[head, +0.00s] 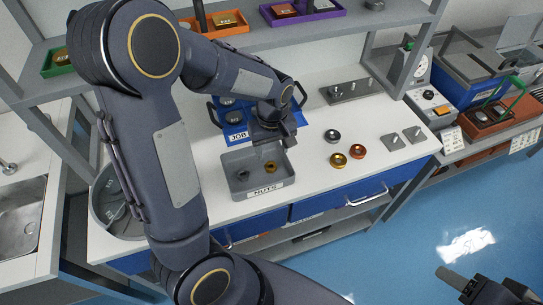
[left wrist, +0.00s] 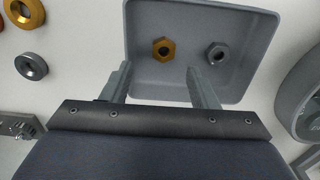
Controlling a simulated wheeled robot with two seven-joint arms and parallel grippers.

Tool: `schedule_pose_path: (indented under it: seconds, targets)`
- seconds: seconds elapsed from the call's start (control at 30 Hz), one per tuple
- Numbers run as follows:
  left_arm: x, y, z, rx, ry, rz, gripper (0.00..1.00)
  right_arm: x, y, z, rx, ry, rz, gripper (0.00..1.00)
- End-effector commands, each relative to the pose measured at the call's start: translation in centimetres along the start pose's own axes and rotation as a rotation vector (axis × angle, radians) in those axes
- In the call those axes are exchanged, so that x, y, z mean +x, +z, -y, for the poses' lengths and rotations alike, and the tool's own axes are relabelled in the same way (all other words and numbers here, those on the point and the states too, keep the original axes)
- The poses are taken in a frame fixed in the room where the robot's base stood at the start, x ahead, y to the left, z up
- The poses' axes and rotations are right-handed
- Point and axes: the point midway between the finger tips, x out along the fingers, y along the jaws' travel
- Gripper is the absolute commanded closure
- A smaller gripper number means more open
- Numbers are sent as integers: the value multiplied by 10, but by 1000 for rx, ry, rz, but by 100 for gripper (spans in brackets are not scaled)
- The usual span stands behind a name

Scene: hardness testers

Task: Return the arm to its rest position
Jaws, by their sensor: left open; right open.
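My left arm (head: 165,140) reaches across the head view from the lower middle, up and over to the workbench. My left gripper (head: 270,143) is above the back edge of the grey bin labelled NUTS (head: 262,193). In the left wrist view its two fingers (left wrist: 158,85) are spread apart with nothing between them. A brass hex nut (left wrist: 163,48) and a grey hex nut (left wrist: 216,53) lie in the bin, clear of the fingers. My right gripper (head: 462,282) is at the bottom right of the head view, empty, over the blue floor.
A blue JOB board (head: 237,134) lies behind the bin, partly hidden by my arm. Several rings, including an orange one (head: 359,151), lie right of the bin. A shelf (head: 300,32) with coloured trays runs above the bench. A round grey container (head: 108,212) stands at the left.

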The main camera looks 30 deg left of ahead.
Motion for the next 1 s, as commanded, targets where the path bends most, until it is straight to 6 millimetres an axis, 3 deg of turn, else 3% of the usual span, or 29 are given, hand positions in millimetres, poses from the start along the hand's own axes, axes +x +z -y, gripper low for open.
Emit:
schedule_pose_path:
  seconds: [0.13,0.7,0.87,1.0]
  targets:
    - [-11,0,-1,0,4,-2,46,-1,0,0,0,0,0,46]
    - [-15,1,1,6,14,0,46,-1,0,0,0,0,0,46]
    - [-42,16,17,80,113,18,46,-1,0,0,0,0,0,46]
    - [-77,47,45,226,267,5,46,-1,0,0,0,0,0,46]
